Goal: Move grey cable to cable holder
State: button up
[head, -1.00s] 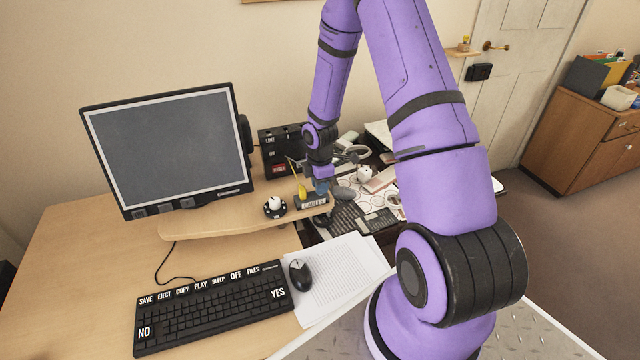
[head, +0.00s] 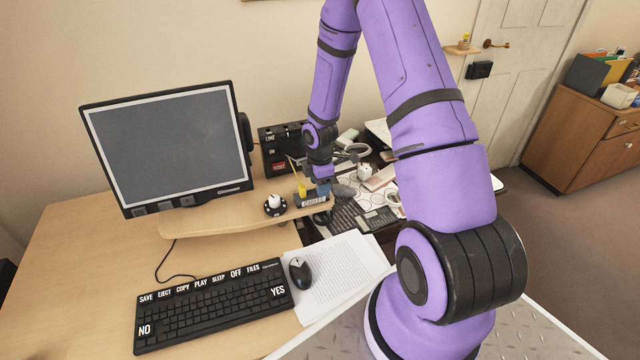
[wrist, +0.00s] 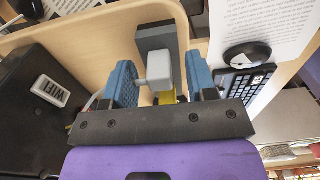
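The cable holder (head: 314,201), a small dark block with a light label, sits on the wooden stand's right end. In the wrist view the dark block (wrist: 155,38) lies just beyond my fingertips. My gripper (head: 323,187) is low at the holder; its blue fingers (wrist: 160,75) stand apart. The light-grey plug of the grey cable (wrist: 161,69) is between them. A stub from it reaches toward the left finger, and a gap shows at the right finger. How far the plug sits in the holder is unclear. A yellow piece (wrist: 167,97) shows below the plug.
A white-topped knob (head: 275,204) is left of the holder. The monitor (head: 165,150), keyboard (head: 213,305) and mouse (head: 300,271) are further left and front. Clutter fills the desk at right.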

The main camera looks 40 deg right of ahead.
notch_tip(320, 180, up, 11)
dwell(0.6)
jog(key=s+a+r+m+t+h, duration=0.1)
jog(key=s+a+r+m, duration=0.15)
jog(key=r, duration=0.45)
jog(key=s+a+r+m, duration=0.2)
jog(key=s+r, duration=0.1)
jog(key=r, duration=0.4)
jog(key=s+a+r+m+t+h, duration=0.1)
jog(key=s+a+r+m, duration=0.15)
jog(key=r, duration=0.55)
jog(key=s+a+r+m+t+y, duration=0.1)
jog(key=s+a+r+m, duration=0.2)
jog(key=s, duration=0.6)
jog(key=s+a+r+m+t+y, duration=0.1)
jog(key=s+a+r+m+t, duration=0.1)
jog(key=s+r, duration=0.5)
jog(key=shift+s+a+r+m, duration=0.2)
jog(key=shift+s+a+m, duration=0.35)
jog(key=shift+s+m, duration=0.8)
